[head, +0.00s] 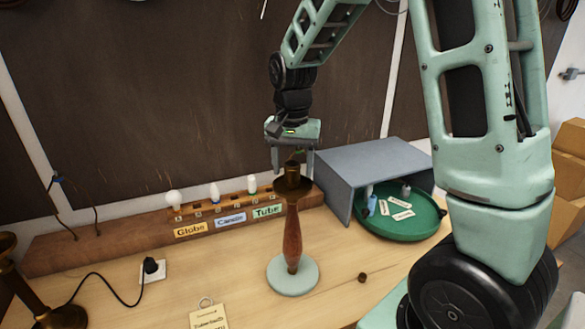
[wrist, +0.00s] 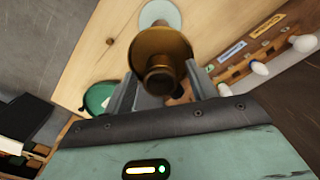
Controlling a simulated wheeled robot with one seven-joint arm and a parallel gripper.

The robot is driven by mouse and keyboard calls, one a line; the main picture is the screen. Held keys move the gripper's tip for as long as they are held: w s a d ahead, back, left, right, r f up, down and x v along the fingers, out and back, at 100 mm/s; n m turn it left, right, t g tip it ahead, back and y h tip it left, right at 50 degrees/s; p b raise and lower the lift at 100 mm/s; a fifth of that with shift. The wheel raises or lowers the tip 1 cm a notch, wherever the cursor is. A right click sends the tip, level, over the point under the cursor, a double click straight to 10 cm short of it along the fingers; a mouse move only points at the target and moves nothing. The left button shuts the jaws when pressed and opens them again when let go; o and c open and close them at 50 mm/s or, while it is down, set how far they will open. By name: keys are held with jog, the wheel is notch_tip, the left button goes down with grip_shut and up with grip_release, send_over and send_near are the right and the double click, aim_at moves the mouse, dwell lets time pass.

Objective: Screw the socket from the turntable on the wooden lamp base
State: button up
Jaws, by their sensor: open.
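The wooden lamp base (head: 292,240) stands upright on the bench on a pale round foot. A brass socket (head: 292,176) with a wide flared collar sits upright on its top. The socket also shows in the wrist view (wrist: 160,60), below and between the fingers. My gripper (head: 292,170) is open, its fingers on either side of the socket's upper part; I cannot tell whether they touch it. The green turntable (head: 420,226) stands at the right, partly under a grey cover; it holds small pale items and labels, and no brass socket shows on its visible part.
A wooden rack (head: 130,232) with Globe, Candle and Tube labels and several bulbs stands behind. The grey cover (head: 372,160) is close at the right. A small brown piece (head: 362,277) and a note card (head: 208,317) lie in front. A black plug (head: 151,266) and another brass lamp (head: 40,300) are at left.

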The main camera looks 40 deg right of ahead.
jog(key=shift+f, duration=1.25)
jog(key=c, duration=1.1)
jog(key=o, duration=0.4)
jog(key=shift+c, duration=1.5)
jog(key=shift+r+m+p, duration=0.2)
jog(key=shift+m+p, duration=0.5)
jog(key=shift+m, duration=0.3)
jog(key=m+p, duration=0.2)
jog(key=m, duration=0.2)
jog(key=shift+m, duration=0.3)
jog(key=shift+w+f+m+p, duration=0.15)
jog(key=shift+m+p, duration=0.15)
jog(key=shift+m, duration=0.4)
